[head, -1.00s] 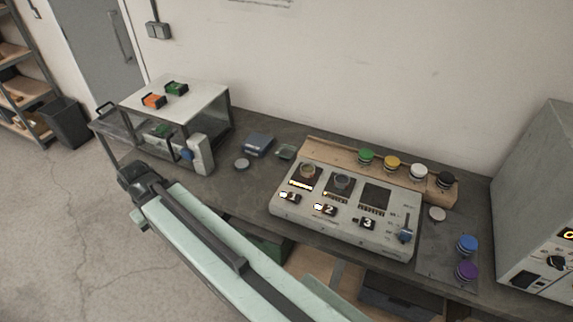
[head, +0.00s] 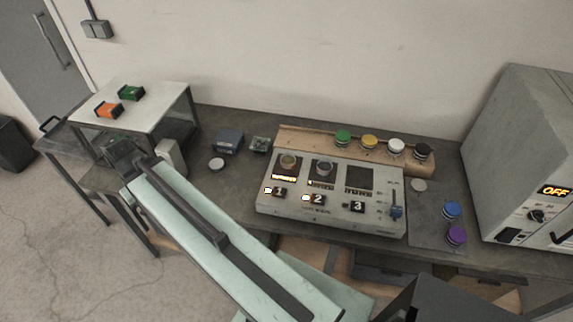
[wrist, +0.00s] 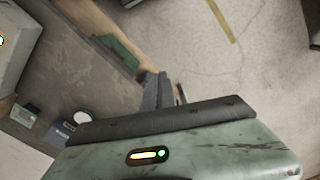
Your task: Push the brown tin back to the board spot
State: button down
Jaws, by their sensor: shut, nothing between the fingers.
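I cannot tell which place is the board spot. My arm reaches to the upper left, and its end is by the table's left part, well away from the panel. In the wrist view my gripper (wrist: 160,86) is shut and empty, over the table edge.
A white-topped stand (head: 140,105) is at left.

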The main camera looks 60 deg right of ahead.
jog(key=s+d+r+m, duration=0.1)
jog(key=s+d+m, duration=0.15)
jog(key=d, duration=0.55)
jog(key=s+d+m, duration=0.2)
jog(key=s+d, duration=0.1)
jog(key=d, duration=0.5)
jog(key=r+m+p, duration=0.2)
jog(key=m, duration=0.4)
send_over(287, 182)
notch_tip(287, 182, down, 12)
jog(key=b, duration=1.1)
jog(key=shift+d, duration=0.1)
jog(key=d, duration=0.1)
jog(key=w+d+r, duration=0.1)
jog(key=d+p, duration=0.1)
jog(key=shift+w+r, duration=0.2)
jog(key=shift+w, duration=0.1)
jog(key=shift+w+d, duration=0.15)
jog(key=shift+d, duration=0.15)
jog(key=w+d, duration=0.2)
jog(key=d, duration=0.3)
jog(key=w+d, duration=0.3)
jog(key=d, duration=0.2)
jog(key=w+d, duration=0.2)
jog(key=d, duration=0.4)
jog(key=shift+w+d, duration=0.1)
jog(key=shift+w, duration=0.25)
